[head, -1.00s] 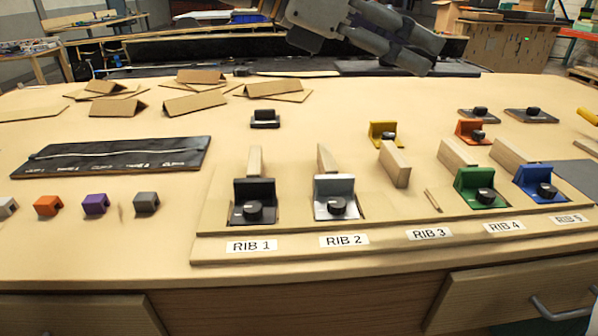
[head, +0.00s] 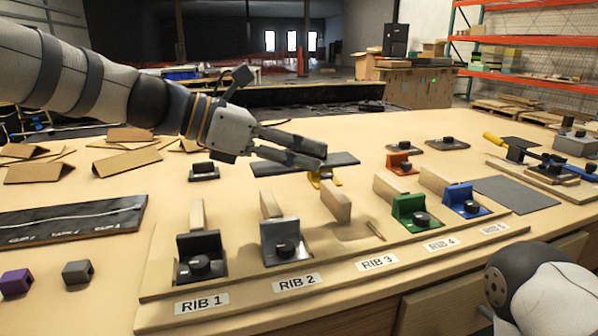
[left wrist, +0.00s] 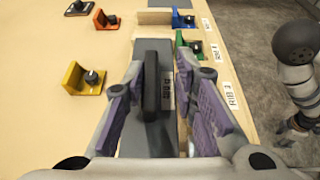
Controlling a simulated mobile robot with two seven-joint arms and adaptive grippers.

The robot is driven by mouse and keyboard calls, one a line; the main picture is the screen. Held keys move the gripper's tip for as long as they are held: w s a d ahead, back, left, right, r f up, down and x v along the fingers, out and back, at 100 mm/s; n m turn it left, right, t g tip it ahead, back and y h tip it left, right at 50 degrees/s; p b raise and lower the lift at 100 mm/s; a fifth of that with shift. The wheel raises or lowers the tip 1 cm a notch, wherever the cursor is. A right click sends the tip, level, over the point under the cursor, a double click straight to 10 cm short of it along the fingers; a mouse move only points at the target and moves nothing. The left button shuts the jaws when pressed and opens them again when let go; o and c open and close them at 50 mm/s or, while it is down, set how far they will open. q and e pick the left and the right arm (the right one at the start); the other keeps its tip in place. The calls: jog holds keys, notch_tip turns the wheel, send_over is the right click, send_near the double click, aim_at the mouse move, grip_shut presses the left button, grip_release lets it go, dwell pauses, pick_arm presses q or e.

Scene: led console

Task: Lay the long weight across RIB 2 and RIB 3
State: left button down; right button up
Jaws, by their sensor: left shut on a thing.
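The long weight is a dark grey flat bar (head: 275,168) with a black handle (left wrist: 151,88). My left gripper (head: 322,158) is shut on it and holds it level above and behind the ribs. In the left wrist view the bar lies between the purple-padded fingers. RIB 2 (head: 270,204) is a wooden rib with a grey bracket (head: 282,242) at its front. RIB 3 (head: 337,200) is a bare wooden rib without a bracket. A right arm part shows at lower right; in the left wrist view a dark end, perhaps my right gripper (left wrist: 302,124), is unclear.
RIB 1's black bracket (head: 199,257) stands left of RIB 2; the green (head: 409,209) and blue (head: 467,201) brackets stand to the right. A yellow bracket (left wrist: 84,79) stands behind the ribs.

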aim_at(284, 166)
pick_arm(q)
jog(key=f, duration=0.3)
jog(key=shift+w+a, duration=0.1)
jog(key=shift+w, duration=0.1)
jog(key=shift+f, duration=0.1)
jog(key=shift+f, duration=0.15)
jog(key=shift+f, duration=0.45)
jog(key=c, duration=1.3)
grip_release()
